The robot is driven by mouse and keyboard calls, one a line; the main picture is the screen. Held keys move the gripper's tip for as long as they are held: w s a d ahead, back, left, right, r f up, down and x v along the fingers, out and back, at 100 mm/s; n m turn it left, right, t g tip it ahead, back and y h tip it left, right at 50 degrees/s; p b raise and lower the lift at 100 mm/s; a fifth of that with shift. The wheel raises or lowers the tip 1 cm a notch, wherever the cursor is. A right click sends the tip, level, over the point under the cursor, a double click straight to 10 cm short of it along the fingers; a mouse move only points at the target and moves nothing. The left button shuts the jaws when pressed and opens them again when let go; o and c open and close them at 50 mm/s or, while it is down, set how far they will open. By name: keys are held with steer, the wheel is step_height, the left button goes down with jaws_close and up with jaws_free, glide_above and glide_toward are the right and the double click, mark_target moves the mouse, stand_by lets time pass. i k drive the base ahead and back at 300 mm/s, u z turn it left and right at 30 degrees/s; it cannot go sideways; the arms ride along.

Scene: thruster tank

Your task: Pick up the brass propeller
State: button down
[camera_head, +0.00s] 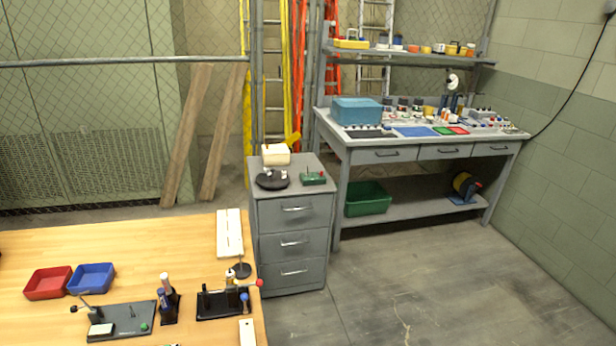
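I cannot make out a brass propeller for certain in this view. A small yellow piece (292,140) sticks up behind a cream block (275,154) on the grey drawer cabinet (291,214). A small brass-yellow spot (231,275) shows among the parts on the wooden table (120,245). Both are too small to identify. My gripper is not in view.
The table holds a red tray (48,283), a blue tray (91,278), a white board (230,234) and dark fixtures (122,321). A workbench (430,152) with a teal box (356,111) stands behind. The concrete floor (415,275) at right is clear.

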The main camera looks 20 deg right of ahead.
mark_target(230, 279)
steer(key=k, duration=0.5)
steer(key=u, duration=0.65)
steer(key=i, duration=2)
steer(key=z, duration=0.7)
